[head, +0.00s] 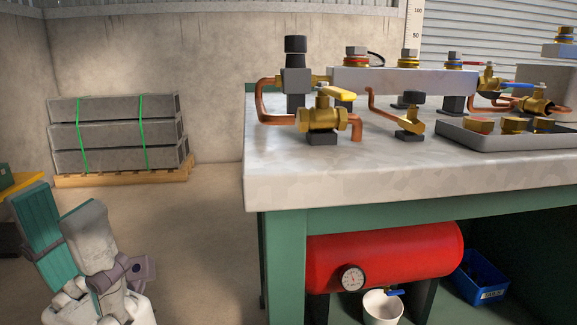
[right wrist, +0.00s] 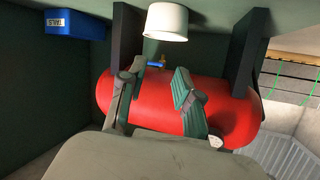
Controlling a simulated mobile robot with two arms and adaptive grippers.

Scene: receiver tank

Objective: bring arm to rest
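My left gripper (head: 58,198) is at the lower left of the head view, over the floor and clear of the workbench. Its two fingers stand apart, with a teal pad showing, and nothing is seen between them. My right gripper (right wrist: 160,68) shows in the right wrist view, its fingers spread and empty. Behind them is the red tank (right wrist: 155,88), seen upside down. My right arm is out of the head view, and how far its fingers are from the tank is hard to tell.
The workbench (head: 350,190) carries brass valves, copper pipes and a grey tray (head: 510,142). Under it are the red receiver tank (head: 390,258), a white bucket (head: 383,308) and a blue bin (head: 482,280). Grey blocks (head: 115,133) lie on a pallet.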

